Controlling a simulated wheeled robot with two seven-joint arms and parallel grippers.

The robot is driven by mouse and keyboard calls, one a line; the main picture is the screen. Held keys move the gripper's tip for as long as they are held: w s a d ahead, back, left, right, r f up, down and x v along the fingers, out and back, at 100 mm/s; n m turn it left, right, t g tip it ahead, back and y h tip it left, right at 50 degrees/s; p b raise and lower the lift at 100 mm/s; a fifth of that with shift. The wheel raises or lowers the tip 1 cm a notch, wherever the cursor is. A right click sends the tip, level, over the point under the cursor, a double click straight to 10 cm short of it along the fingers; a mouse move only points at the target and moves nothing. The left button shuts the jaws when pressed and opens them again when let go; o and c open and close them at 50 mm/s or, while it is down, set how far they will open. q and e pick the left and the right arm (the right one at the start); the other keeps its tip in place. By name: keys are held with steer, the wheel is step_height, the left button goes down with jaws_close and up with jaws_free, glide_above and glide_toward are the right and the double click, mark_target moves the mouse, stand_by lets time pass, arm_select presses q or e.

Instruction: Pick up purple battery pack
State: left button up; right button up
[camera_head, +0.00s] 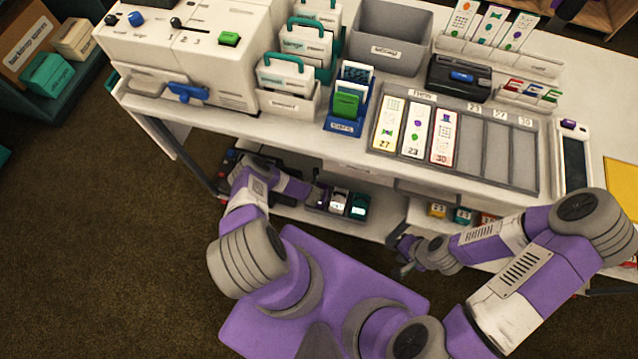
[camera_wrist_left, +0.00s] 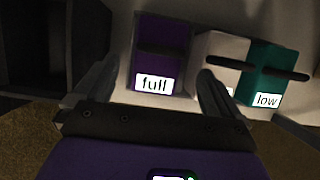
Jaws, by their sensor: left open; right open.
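The purple battery pack (camera_wrist_left: 160,38), labelled "full" and with a dark handle bar, stands in the left wrist view between and beyond the two fingers of my left gripper (camera_wrist_left: 156,75). The fingers are apart, with nothing held; I cannot tell if their tips overlap the pack in depth. In the head view the purple pack (camera_head: 322,198) is at the left of a row on the lower shelf, and my left gripper (camera_head: 309,191) is just left of it, partly hidden. My right gripper (camera_head: 405,254) is open and empty in front of the table.
A white pack (camera_wrist_left: 221,50) stands close right of the purple one, then a teal pack (camera_wrist_left: 271,62) labelled "low". The tabletop (camera_head: 345,150) overhangs the shelf. A dark box (camera_wrist_left: 40,45) is left of the packs.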

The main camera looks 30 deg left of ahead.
arm_select(q)
steer(key=b+x, duration=0.2)
steer(key=x, duration=0.2)
steer(key=shift+s+f, duration=0.1)
steer(key=shift+a, duration=0.1)
jaws_close()
stand_by(0.4)
